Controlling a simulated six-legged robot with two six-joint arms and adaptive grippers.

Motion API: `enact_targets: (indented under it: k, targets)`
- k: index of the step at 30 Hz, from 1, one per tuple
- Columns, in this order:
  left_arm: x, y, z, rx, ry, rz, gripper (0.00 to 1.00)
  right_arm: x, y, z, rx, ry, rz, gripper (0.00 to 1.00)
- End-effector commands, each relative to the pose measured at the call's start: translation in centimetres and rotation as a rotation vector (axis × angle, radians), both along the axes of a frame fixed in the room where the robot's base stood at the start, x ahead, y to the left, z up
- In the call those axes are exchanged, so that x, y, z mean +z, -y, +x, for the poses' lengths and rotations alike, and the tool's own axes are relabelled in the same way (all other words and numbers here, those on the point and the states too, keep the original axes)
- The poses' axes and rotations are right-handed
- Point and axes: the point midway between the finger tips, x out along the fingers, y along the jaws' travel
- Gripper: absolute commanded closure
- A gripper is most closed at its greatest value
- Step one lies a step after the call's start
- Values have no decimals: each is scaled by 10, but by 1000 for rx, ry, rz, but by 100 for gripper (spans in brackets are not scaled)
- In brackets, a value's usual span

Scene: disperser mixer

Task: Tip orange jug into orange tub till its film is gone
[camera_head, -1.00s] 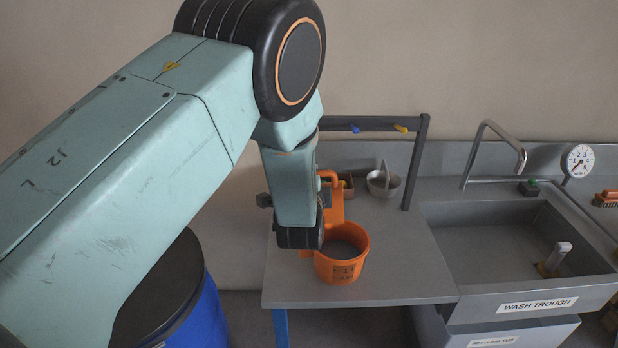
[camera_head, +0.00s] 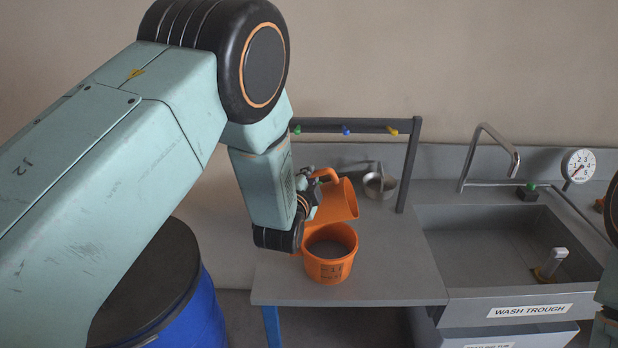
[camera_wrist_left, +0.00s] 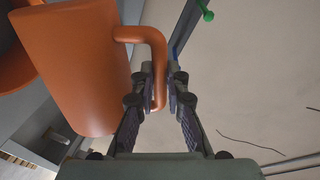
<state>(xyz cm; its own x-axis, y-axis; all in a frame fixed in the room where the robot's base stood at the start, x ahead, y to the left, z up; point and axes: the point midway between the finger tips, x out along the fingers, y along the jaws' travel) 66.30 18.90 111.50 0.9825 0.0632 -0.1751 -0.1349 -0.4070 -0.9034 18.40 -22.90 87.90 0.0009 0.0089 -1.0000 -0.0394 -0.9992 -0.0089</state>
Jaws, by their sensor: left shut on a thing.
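The orange jug (camera_head: 338,202) is tilted above the back of the orange tub, its open end leaning down to the right. My left gripper (camera_head: 309,187) is shut on the jug's handle; the left wrist view shows the fingers (camera_wrist_left: 160,88) around the handle (camera_wrist_left: 157,50) and the jug body (camera_wrist_left: 78,65) to the left. The orange tub (camera_head: 328,271) stands upright on the grey bench and has dark contents. The jug's inside is hidden, so I cannot see its film. Part of my right arm shows at the right edge, but its gripper is out of view.
A metal pan (camera_head: 380,184) sits behind the jug on the bench (camera_head: 400,270). A rail (camera_head: 345,125) with coloured pegs stands above. The wash trough (camera_head: 500,250) is to the right, with a tap (camera_head: 490,150). A blue drum (camera_head: 190,318) stands at lower left.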

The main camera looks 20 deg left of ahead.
Motion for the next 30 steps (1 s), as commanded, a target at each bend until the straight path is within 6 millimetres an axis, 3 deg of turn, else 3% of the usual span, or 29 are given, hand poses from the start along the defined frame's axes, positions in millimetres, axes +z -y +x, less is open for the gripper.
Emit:
enact_targets:
  k: [14, 30]
  targets:
    - [16, 0, -1, 3, 78, -514, 100, 15, 0, 0, 0, 0, 0, 60]
    - [30, 1, -1, 1, 161, -1066, 100, 2, 0, 0, 0, 1, 0, 60]
